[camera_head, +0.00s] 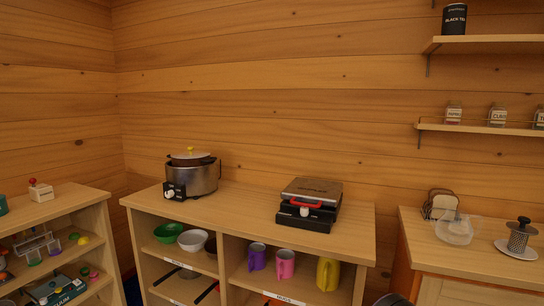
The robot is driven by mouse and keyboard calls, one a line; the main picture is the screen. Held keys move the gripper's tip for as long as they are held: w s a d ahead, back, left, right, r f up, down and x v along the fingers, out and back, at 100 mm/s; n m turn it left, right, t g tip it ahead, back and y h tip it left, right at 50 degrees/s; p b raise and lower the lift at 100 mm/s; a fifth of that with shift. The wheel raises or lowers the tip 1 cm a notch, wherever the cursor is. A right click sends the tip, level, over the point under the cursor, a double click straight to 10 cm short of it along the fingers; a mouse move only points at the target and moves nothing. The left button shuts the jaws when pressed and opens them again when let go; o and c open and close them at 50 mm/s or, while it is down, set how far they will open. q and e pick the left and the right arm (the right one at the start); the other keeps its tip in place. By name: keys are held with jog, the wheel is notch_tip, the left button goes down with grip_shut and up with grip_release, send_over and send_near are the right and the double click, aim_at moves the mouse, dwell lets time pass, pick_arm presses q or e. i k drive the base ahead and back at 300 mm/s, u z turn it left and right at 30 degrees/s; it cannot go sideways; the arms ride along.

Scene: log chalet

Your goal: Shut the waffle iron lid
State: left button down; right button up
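The waffle iron (306,217) stands on the right part of the wooden counter in the middle, with a black base and a white knob on its front. Its grey lid (313,187) lies roughly level over the base, with a red handle (304,203) at the front edge. From here I cannot tell whether a small gap is left between lid and base. Neither my left nor my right gripper is in view.
A steel cooker (196,178) stands on the left of the same counter (245,205), with free room between them. Bowls and mugs (286,264) fill the shelves below. Another counter (470,262) with a rack and press is at right; a low shelf (70,205) is at left.

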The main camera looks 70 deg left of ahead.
aim_at(306, 192)
jog(key=u, duration=1.45)
